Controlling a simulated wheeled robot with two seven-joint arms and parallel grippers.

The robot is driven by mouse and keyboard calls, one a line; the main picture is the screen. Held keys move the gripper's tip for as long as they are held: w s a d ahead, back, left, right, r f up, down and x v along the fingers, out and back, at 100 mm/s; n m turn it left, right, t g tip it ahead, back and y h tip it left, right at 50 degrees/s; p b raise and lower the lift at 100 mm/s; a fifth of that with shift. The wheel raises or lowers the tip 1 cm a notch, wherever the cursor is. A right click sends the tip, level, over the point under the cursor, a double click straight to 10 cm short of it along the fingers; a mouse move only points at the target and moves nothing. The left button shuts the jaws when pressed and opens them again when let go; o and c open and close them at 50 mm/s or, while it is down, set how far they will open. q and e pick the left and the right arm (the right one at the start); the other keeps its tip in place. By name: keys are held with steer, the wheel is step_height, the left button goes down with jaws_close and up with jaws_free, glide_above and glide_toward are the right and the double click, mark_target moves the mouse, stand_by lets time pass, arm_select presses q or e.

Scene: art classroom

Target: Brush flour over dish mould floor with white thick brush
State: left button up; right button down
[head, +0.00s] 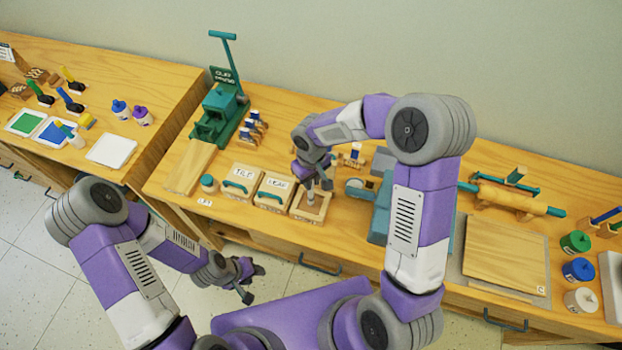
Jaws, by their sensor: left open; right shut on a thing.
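The dish mould (296,212) is an open wooden frame with a brownish floor, on the wooden counter to the right of the lidded tile and leaf moulds. My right gripper (318,178) is over it, pointing down and shut on the white thick brush (311,197). The brush is mostly hidden by the gripper; its pale lower end is at the mould's floor, but I cannot tell whether it touches. Flour on the floor is too small to make out. My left gripper (250,281) is open and empty, low in front of the counter.
A green clay press (220,110) stands behind at left. A rolling pin (515,200) and wooden board (505,255) lie at right.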

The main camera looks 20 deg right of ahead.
steer(key=shift+f+b, duration=0.55)
steer(key=shift+f, duration=0.05)
stand_by(0.7)
steer(key=shift+w+a, duration=0.2)
steer(key=shift+a, duration=0.05)
steer(key=shift+w+a+b, duration=0.2)
steer(key=shift+a+b, duration=0.15)
steer(key=shift+a, duration=0.05)
stand_by(0.3)
steer(key=shift+d, duration=0.1)
